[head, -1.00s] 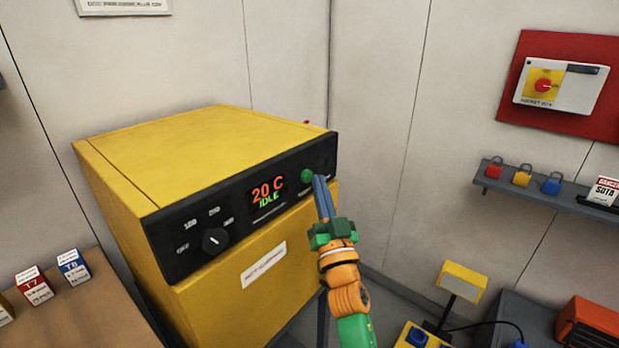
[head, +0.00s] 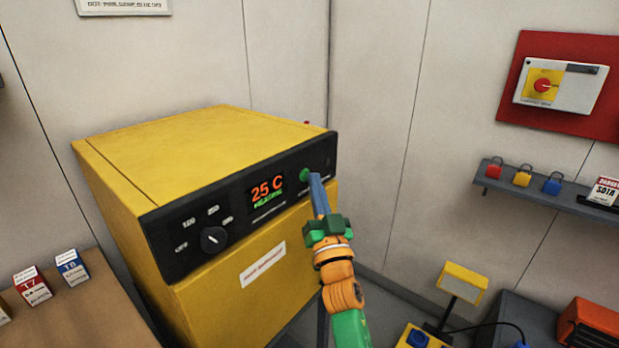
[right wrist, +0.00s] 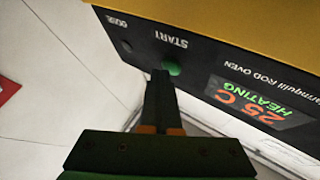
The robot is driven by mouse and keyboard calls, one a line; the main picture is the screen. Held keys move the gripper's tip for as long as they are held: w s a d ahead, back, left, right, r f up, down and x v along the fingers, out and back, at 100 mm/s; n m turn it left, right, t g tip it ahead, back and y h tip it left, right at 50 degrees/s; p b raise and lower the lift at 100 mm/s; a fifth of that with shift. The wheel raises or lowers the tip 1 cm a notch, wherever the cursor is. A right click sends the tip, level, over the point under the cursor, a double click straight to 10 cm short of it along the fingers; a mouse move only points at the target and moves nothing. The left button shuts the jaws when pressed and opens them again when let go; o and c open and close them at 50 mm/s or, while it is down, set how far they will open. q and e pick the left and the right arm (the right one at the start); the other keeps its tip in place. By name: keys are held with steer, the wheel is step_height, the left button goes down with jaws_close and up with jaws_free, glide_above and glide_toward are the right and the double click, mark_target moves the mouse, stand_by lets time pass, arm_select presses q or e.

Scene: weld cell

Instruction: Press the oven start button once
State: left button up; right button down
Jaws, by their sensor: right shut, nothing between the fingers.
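The yellow oven (head: 200,145) stands in the corner with a black front panel. Its green start button (head: 304,175) is at the panel's right; in the right wrist view the button (right wrist: 172,68) sits by the word START. The display (head: 267,189) reads 25 C with green text below, which reads HEATING in the right wrist view (right wrist: 258,101). My right gripper (head: 315,177) is shut and empty, its blue-grey fingertips at the button's lower right. In the right wrist view the fingertips (right wrist: 160,73) partly overlap the button's edge; I cannot tell whether they touch it. My left gripper is not in view.
A dial (head: 214,239) is at the panel's left. A brown surface (head: 90,300) with labelled boxes lies at lower left. A shelf (head: 560,198) with padlocks and a red board (head: 563,118) with a switch are on the right wall. A yellow lamp-like device (head: 463,281) stands at lower right.

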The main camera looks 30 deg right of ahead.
steer(key=shift+s, duration=0.15)
steer(key=shift+s+d+p, duration=0.3)
steer(key=shift+s+p, duration=0.25)
steer(key=shift+s, duration=0.15)
steer(key=s, duration=0.1)
steer(key=s+d+p, duration=0.1)
steer(key=s, duration=0.1)
steer(key=s+d+p, duration=0.1)
steer(key=shift+s, duration=0.3)
stand_by(0.7)
